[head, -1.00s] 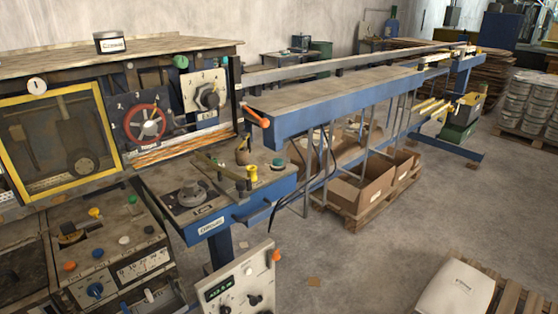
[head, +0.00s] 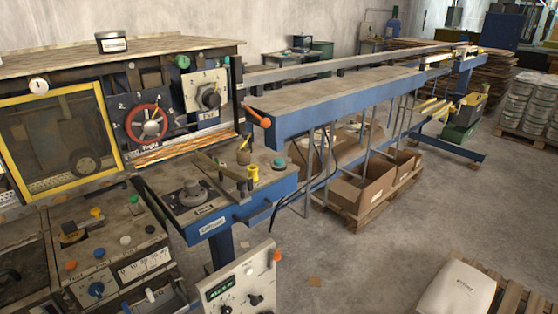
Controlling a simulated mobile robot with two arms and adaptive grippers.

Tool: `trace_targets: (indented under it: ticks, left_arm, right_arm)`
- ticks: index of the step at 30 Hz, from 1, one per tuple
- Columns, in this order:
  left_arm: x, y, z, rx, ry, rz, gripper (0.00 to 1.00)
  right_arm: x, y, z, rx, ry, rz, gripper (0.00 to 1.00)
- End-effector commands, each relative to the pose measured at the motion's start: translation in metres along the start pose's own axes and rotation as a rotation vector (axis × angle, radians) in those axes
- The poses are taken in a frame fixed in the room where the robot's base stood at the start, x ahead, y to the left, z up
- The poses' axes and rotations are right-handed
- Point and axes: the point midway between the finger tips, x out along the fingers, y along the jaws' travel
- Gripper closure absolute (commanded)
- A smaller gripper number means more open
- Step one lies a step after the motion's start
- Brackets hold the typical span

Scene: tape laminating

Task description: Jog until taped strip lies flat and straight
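Orange-brown strips (head: 188,149) run side by side out of the machine's right part, below the red handwheel (head: 147,122). They look roughly straight, but they are too small to tell whether tape lies flat on them. A yellow-framed window (head: 62,135) on the left shows a dark, dim interior. A control panel (head: 100,240) with coloured buttons and knobs sits below it. A small deck with a round dial (head: 193,194) and a green button (head: 279,164) stands at the machine's right end. Neither of my grippers is in view.
A long blue-edged table (head: 340,100) extends right from the machine. Cardboard boxes on a pallet (head: 362,190) stand beneath it. A lower box with a green display (head: 217,292) stands in front. A white sack (head: 456,289) lies on a pallet at bottom right. The floor between is mostly clear.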

Motion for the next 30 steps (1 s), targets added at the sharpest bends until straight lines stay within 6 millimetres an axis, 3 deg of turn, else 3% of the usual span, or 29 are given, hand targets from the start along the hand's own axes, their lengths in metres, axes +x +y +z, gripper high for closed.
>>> trace_targets:
  ticks: [3, 30]
  left_arm:
    - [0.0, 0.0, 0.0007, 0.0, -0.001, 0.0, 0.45]
    - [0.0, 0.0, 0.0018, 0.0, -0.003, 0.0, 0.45]
  right_arm:
    - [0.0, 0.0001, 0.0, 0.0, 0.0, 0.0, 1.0]
    - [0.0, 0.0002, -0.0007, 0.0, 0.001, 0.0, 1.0]
